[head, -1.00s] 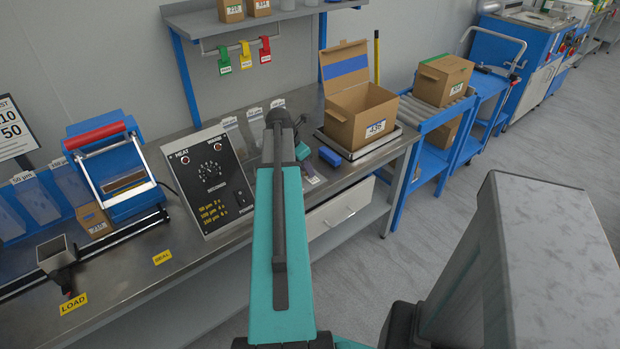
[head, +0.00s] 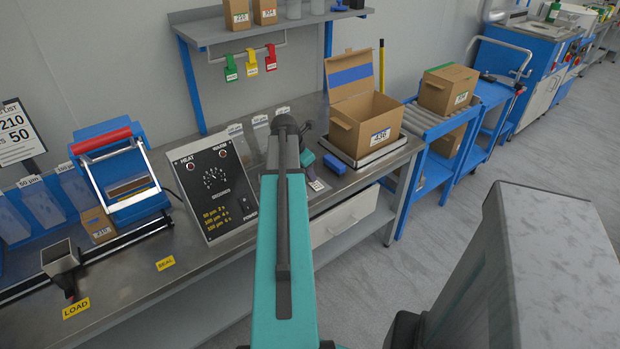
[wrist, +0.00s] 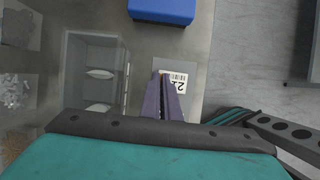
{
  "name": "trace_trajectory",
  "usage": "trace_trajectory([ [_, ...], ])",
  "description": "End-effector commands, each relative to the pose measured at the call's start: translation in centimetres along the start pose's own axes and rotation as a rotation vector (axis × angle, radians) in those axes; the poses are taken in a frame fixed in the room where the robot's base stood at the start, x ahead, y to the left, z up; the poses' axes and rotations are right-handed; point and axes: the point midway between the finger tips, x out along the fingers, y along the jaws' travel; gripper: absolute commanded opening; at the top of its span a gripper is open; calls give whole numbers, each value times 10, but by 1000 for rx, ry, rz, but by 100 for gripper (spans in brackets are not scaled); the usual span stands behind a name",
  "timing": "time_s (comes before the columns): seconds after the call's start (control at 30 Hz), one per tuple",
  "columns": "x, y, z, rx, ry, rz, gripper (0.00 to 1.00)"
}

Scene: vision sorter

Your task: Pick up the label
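The label (wrist: 178,82) is a white piece with a black barcode and dark digits, lying over a pale grey patch in the wrist view. It also shows as a small white patch (head: 317,186) on the bench in the head view. My gripper (wrist: 162,78) has two purple fingers reaching over the label's left part, with only a narrow dark gap between them. The fingers hide part of the label, and I cannot tell whether they grip it. In the head view my arm hides most of the area around my gripper.
A blue block (wrist: 162,10) lies just beyond the label. A grey tray with white pouches (wrist: 97,75) is to the left. An open carton (head: 365,115) stands on a scale at the bench's right end. The heat control box (head: 213,187) is left of my arm.

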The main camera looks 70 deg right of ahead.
Motion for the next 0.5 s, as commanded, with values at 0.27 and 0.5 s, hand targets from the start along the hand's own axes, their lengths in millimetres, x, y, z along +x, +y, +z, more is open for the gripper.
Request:
trace_trajectory([
  [0.27,-18,0,8,1,-1,1,0],
  [0.5,-31,-10,6,0,0,0,0],
])
